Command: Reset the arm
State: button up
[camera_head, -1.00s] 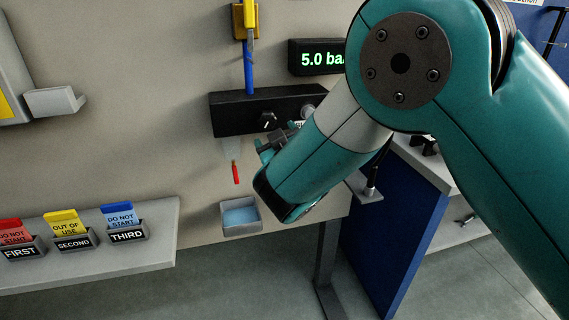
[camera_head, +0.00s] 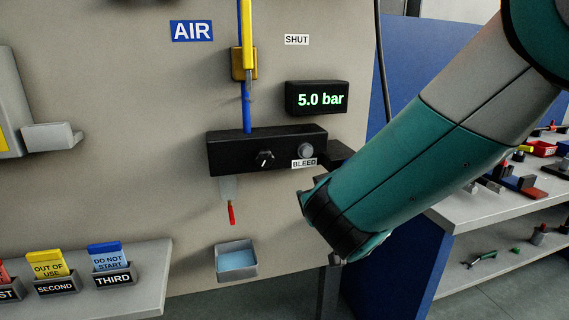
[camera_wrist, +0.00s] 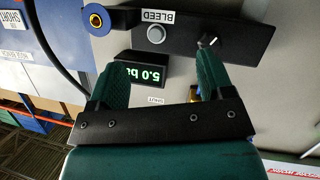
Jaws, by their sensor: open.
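My gripper is seen in the wrist view (camera_wrist: 160,90), with its two green fingers well apart and nothing between them. Beyond the fingers are the black valve block with a round BLEED button (camera_wrist: 155,34) and a lit display (camera_wrist: 142,75). In the head view my arm comes in from the upper right, and its wrist end is at the right of the black block (camera_head: 235,152). The fingers are mostly hidden there. The display (camera_head: 317,98) reads 5.0 bar. The BLEED button (camera_head: 305,150) shows clear of my arm.
A shelf (camera_head: 130,290) at the lower left bears card holders, including SECOND and THIRD. A small grey bin (camera_head: 222,262) with a blue bottom hangs below the block. A yellow lever (camera_head: 247,35) stands upright above it. A bench (camera_head: 480,210) with parts lies at the right.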

jog(key=s+d+n+g+y, duration=0.1)
jog(key=s+g, duration=0.3)
jog(key=s, duration=0.6)
jog(key=s+d+r+n+g+y, duration=0.1)
jog(key=s+d+g, duration=0.3)
jog(key=s, duration=0.5)
jog(key=s+d+n+g+y, duration=0.1)
jog(key=s+d+g, duration=0.1)
jog(key=s+g, duration=0.4)
jog(key=s, duration=0.4)
jog(key=shift+s+d+r, duration=0.3)
jog(key=shift+d+r, duration=0.05)
jog(key=shift+d, duration=0.05)
